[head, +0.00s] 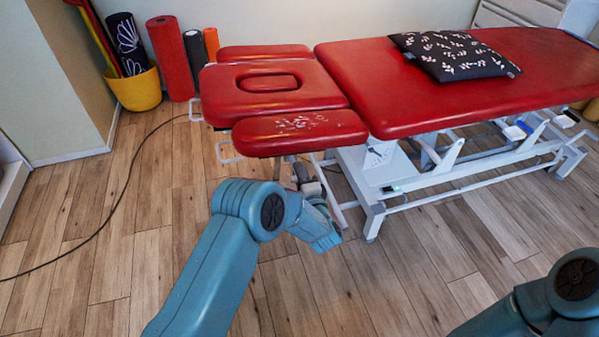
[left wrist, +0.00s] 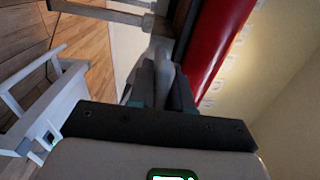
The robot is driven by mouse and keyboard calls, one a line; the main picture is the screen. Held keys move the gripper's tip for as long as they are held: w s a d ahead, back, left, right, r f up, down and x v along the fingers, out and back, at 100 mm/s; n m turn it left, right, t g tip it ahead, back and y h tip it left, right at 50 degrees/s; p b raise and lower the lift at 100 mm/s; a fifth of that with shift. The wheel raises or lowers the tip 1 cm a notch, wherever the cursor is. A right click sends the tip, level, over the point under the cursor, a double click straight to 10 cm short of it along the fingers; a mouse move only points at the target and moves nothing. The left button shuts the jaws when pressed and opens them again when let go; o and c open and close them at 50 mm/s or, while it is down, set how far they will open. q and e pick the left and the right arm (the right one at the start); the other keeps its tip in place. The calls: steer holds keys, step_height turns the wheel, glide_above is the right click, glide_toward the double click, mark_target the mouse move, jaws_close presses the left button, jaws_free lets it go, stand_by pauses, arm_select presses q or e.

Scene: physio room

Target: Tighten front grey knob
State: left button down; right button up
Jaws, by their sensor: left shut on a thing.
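The red treatment table (head: 375,75) stands ahead, with its head section and armrests at the left. My left arm reaches under the front armrest (head: 300,132). In the left wrist view my left gripper (left wrist: 162,80) is shut on the grey knob (left wrist: 163,62), which sits between its dark fingers beside the red padding. In the head view the wrist and armrest partly hide the gripper, and I cannot make out the knob clearly there. My right arm shows at the lower right of the head view; its gripper is out of frame.
The table's white frame (head: 375,208) stands close to the right of my left wrist. A patterned dark pillow (head: 455,55) lies on the table. A yellow bucket (head: 137,90) and rolled mats stand by the wall. A black cable (head: 108,217) crosses the otherwise clear floor at left.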

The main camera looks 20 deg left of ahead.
arm_select(q)
steer(key=shift+d+m, duration=0.15)
steer(key=shift+m, duration=0.15)
steer(key=c, duration=1.1)
jaws_free()
steer(key=shift+c, duration=0.2)
steer(key=p+v, duration=0.2)
steer(key=v, duration=1.4)
steer(key=shift+s, duration=0.1)
